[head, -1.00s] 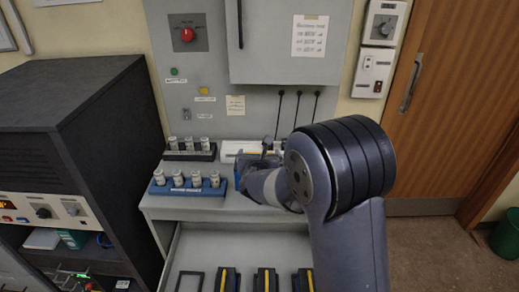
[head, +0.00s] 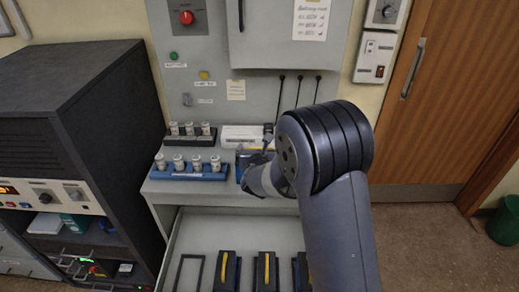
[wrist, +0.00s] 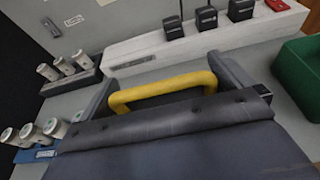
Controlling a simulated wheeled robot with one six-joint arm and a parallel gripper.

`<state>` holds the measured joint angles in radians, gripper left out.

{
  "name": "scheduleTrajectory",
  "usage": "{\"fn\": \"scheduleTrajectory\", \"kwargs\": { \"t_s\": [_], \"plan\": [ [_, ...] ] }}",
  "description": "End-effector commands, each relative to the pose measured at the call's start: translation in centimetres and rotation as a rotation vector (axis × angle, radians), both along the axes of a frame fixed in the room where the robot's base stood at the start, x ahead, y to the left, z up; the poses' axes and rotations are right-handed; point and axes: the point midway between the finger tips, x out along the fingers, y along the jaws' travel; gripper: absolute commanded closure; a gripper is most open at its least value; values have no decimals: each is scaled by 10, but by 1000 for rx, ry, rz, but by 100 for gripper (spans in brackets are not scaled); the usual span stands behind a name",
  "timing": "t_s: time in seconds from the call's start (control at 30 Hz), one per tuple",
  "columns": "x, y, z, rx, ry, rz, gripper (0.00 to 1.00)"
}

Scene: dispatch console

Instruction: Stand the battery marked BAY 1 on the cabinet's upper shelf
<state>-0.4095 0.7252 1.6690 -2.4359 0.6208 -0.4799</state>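My gripper (head: 252,160) is over the worktop, the cabinet's upper shelf (head: 215,187), just right of a blue rack. In the wrist view its two grey fingers (wrist: 163,82) stand at either end of a yellow handle. The handle belongs to a dark battery (wrist: 163,97), which appears clamped between the fingers. In the head view only a bluish side of it shows, and my arm hides the rest. No BAY 1 marking can be read, and I cannot tell whether its base touches the shelf.
Blue (head: 188,174) and black (head: 190,136) racks of pale cylinders stand left. A white unit (head: 242,133) with black devices (wrist: 206,18) is behind; a green container (wrist: 300,80) is right. The open drawer below holds several yellow-handled batteries (head: 225,272) and an empty frame (head: 188,272).

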Motion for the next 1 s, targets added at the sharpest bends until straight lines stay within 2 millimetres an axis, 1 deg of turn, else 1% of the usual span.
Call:
{"fn": "scheduleTrajectory", "kwargs": {
  "t_s": [0.27, 0.37, 0.47, 0.8, 1.0],
  "plan": [
    [-1, 0, 4, 0, 0, 0, 0],
    [-12, 1, 5, 1, -2, 2, 0],
    [-27, 0, 9, 2, -2, 2, 0],
    [-86, 0, 28, 2, -2, 2, 0],
    [-108, 0, 35, 2, -1, 2, 0]
  ]
}}
